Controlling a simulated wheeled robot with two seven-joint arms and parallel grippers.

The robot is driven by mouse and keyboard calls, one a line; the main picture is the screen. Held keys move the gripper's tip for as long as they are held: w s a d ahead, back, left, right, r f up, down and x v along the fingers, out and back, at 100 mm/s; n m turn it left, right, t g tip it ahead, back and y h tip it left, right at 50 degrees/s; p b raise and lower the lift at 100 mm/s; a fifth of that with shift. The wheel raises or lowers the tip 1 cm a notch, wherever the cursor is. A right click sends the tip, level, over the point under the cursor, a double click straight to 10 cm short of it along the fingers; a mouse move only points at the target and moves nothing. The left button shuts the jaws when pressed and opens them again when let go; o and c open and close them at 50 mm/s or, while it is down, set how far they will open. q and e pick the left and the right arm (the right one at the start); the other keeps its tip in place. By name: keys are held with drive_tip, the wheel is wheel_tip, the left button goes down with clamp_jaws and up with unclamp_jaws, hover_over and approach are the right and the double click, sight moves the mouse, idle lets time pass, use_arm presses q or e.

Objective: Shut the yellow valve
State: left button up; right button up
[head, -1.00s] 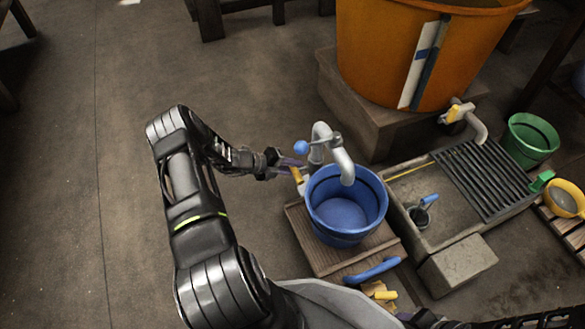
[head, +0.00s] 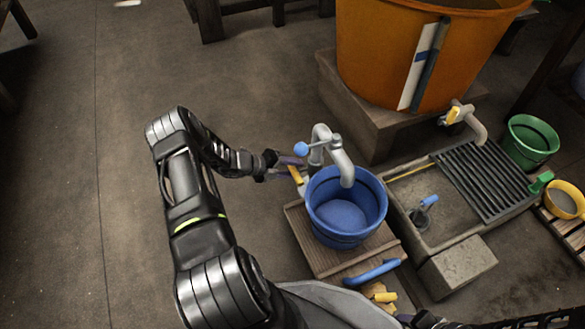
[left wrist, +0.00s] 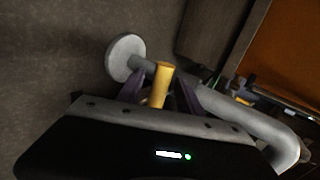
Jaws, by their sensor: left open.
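A yellow valve handle (head: 296,174) is on the left side of the grey pipe (head: 322,138) behind the blue bucket. In the left wrist view the yellow handle (left wrist: 161,84) stands between my two purple fingers. My left gripper (head: 289,169) is open, with its fingers on either side of the handle; I cannot tell whether they touch it. A second lever on this pipe has a blue ball knob (head: 301,149). Another tap with a yellow handle (head: 453,114) is on the orange tank. My right gripper is not in view.
The blue bucket (head: 372,212) stands on a wooden stand (head: 322,258) under the spout. The orange tank (head: 380,60) rests on a block at the back. A stone sink with a dark grate (head: 485,180) is to the right. The floor at left is clear.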

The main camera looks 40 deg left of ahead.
sight(290, 168)
use_arm(q)
drive_tip(key=p+v, duration=0.2)
drive_tip(key=v, duration=0.4)
drive_tip(key=shift+s+a+r+p, duration=0.1)
drive_tip(key=shift+r+p, duration=0.05)
drive_tip(key=shift+p, duration=0.25)
drive_tip(key=shift+s+a+r, duration=0.15)
drive_tip(key=shift+s+a, duration=0.05)
drive_tip(key=shift+s, duration=0.2)
drive_tip(key=shift+s, duration=0.1)
